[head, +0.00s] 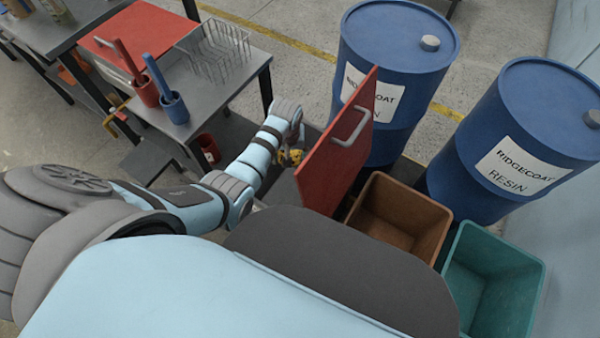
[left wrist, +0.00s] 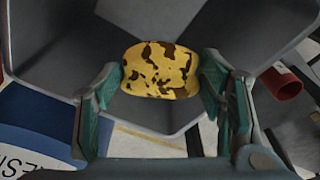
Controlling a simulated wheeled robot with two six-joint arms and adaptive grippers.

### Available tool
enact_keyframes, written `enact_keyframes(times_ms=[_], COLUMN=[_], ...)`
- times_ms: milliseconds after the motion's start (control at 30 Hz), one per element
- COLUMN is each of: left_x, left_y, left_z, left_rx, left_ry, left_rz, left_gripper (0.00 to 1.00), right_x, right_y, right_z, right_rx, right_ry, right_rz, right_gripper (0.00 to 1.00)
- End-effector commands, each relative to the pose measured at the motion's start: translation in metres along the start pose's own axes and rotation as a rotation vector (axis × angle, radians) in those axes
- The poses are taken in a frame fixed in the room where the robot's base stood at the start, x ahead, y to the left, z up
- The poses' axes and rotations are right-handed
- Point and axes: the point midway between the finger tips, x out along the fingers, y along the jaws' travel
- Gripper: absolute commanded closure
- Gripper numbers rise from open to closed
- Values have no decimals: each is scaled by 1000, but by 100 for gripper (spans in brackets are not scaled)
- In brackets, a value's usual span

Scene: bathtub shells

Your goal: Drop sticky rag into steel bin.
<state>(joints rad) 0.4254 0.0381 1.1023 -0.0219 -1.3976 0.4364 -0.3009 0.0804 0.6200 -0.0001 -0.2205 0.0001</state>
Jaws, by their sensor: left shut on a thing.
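The sticky rag (left wrist: 160,70) is a yellow wad with dark brown blotches. My left gripper (left wrist: 160,85) is shut on it, with one teal finger on each side. In the head view the rag (head: 291,157) shows small at the end of my left arm. The grey steel bin (left wrist: 50,45) fills much of the left wrist view behind the rag, its inner walls showing. In the head view only part of the bin (head: 282,190) shows, beside an upright red lid (head: 335,160) with a grey handle. My right gripper is not in view.
A brown bin (head: 372,185) and a teal bin (head: 535,285) stand right of the lid, both open-topped. Two blue resin drums (head: 398,38) stand behind them. A metal bench (head: 215,95) with a wire basket (head: 215,50) and brush holders stands at the left.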

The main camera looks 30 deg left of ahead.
Motion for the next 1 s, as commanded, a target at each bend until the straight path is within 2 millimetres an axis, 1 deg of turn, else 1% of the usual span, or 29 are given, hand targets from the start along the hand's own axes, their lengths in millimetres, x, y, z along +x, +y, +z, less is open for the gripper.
enact_keyframes(times_ms=[33,67,167,267,500,600,667,867,900,967,1000], left_x=[-7,-9,-7,4,41,50,52,49,49,48,48], left_y=[8,11,18,19,20,20,20,20,20,20,20], left_z=[-8,-11,-16,-15,-10,-8,-8,-8,-8,-8,-8], left_rx=[66,106,181,191,191,191,191,190,190,190,190], left_ry=[2,3,7,8,8,8,8,8,8,8,8], left_rz=[10,15,24,24,24,24,24,24,24,24,24], left_gripper=[65,65,65,65,65,65,65,65,36,26,19], right_x=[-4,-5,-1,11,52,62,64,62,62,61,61], right_y=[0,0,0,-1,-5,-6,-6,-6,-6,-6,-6], right_z=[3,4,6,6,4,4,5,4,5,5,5], right_rx=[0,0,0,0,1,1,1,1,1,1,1], right_ry=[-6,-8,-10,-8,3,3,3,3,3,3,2], right_rz=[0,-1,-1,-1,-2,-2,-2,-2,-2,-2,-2], right_gripper=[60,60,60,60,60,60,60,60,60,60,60])
